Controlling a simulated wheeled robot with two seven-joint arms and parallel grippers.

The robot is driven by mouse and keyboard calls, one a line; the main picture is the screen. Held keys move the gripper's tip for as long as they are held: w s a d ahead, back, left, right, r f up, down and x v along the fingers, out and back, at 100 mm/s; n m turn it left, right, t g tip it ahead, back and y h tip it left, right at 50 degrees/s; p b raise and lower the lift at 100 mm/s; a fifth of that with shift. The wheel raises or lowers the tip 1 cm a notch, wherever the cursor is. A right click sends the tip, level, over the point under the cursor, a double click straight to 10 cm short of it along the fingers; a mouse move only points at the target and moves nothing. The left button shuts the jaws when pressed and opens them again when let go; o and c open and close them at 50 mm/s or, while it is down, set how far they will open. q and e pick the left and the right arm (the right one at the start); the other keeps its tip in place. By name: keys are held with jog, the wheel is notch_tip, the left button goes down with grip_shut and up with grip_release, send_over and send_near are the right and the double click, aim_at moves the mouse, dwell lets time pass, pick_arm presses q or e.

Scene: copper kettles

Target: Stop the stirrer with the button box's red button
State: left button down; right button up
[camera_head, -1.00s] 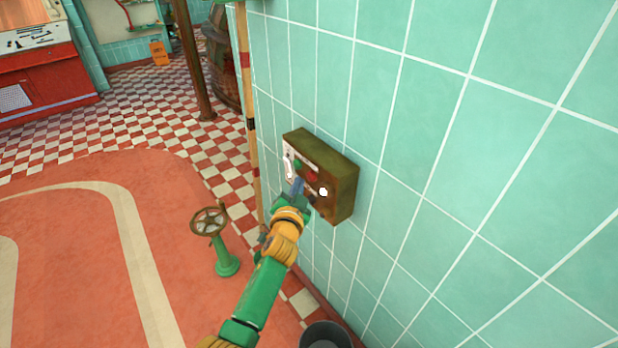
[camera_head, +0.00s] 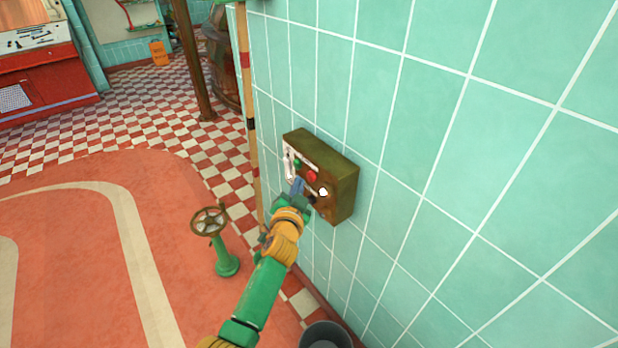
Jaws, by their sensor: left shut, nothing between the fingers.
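The button box (camera_head: 342,190) is a brown, worn box fixed to the tiled wall. Its face carries a red button (camera_head: 312,176), a green button (camera_head: 297,163) and a bright white round lamp or knob (camera_head: 323,192). My left gripper (camera_head: 297,184) is shut and empty, its blue fingertips at the box's face, just left of and below the red button. Whether the fingertips touch the box I cannot tell. The red button shows clear of the fingers. The lower left part of the face is hidden behind the gripper. My right gripper is not in view.
The turquoise tiled wall (camera_head: 470,150) fills the right side. A green valve stand with a handwheel (camera_head: 210,221) rises from the floor left of my arm. A dark round bin (camera_head: 326,336) stands at the wall's foot. Open floor (camera_head: 70,240) lies to the left.

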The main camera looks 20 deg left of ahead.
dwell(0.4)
pick_arm(q)
jog(key=shift+w+d+b, duration=0.25)
jog(key=shift+w+b, duration=0.1)
jog(key=shift+w, duration=0.05)
jog(key=shift+w+d+b, duration=0.2)
jog(key=shift+w+b, duration=0.2)
dwell(0.6)
jog(key=shift+s, duration=0.15)
jog(key=shift+s+a+p, duration=0.4)
jog(key=shift+s+p, duration=0.25)
